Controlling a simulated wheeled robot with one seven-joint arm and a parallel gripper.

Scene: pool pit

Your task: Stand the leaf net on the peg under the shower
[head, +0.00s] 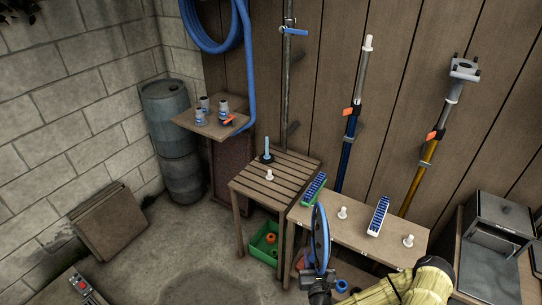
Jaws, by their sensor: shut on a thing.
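My gripper (320,282) is shut on the leaf net (320,238), at the bottom middle of the head view. The net is blue-rimmed, upright and seen nearly edge-on, in front of the bench. Its grip point is partly hidden by my dark gripper. The shower pipe (286,75) with a blue valve runs up the plank wall. Below it stands a slatted wooden table (285,165) with a white peg (269,175) near its front, bare. The net is to the right of this peg and nearer the camera, apart from it.
A blue upright piece on a dark base (267,150) stands behind the peg. A green crate (264,240) sits under the slatted table.

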